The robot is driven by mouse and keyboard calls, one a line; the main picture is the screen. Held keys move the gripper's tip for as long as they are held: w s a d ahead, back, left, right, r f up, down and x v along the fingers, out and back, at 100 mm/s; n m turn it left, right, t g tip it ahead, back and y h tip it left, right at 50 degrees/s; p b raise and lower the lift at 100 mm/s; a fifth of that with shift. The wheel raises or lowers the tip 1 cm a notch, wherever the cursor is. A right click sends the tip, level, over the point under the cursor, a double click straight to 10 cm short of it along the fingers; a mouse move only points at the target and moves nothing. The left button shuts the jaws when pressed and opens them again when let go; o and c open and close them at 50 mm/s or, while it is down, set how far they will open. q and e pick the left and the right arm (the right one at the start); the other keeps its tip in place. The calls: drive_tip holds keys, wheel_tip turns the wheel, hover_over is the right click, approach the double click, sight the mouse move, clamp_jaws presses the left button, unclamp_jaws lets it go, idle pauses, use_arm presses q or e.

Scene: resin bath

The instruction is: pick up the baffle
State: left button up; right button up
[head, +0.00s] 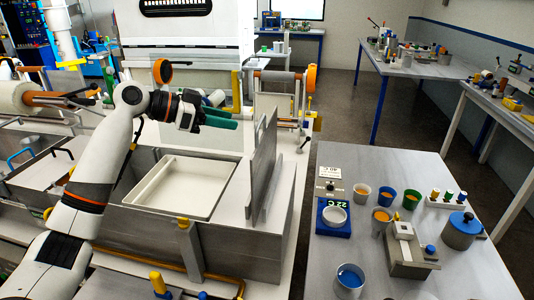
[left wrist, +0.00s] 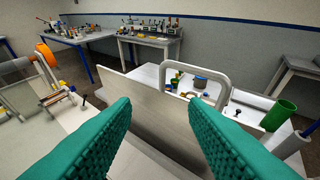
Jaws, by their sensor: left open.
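The baffle, a flat grey plate (head: 264,160), stands upright at the right side of the grey resin bath (head: 150,232). In the left wrist view the baffle (left wrist: 150,103) runs slantwise beyond and between the fingers. A pale loop handle (left wrist: 210,66) rises by its top edge; I cannot tell for sure that it is joined. My left gripper (head: 234,117) is open with green fingers, empty, above the bath and left of the baffle's upper part, apart from it. Its fingers (left wrist: 160,104) also show spread in the wrist view. My right gripper is not in view.
A white tray (head: 148,200) sits in the bath left of the baffle. A side table (head: 345,175) on the right holds cups, a blue scale (head: 334,226) and a blue-lidded pot (head: 461,231). A roller (head: 278,76) with orange ends stands behind. Floor is free at the back right.

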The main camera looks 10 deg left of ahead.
sight(256, 127)
use_arm(q)
drive_tip(key=p+x, duration=0.4)
drive_tip(key=x, duration=0.4)
drive_tip(key=shift+d, duration=0.4)
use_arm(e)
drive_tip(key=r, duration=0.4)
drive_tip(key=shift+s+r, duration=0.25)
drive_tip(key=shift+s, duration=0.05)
use_arm(q)
drive_tip(key=shift+f, duration=0.15)
drive_tip(key=shift+c, duration=0.9)
drive_tip(key=shift+s, duration=0.1)
clamp_jaws()
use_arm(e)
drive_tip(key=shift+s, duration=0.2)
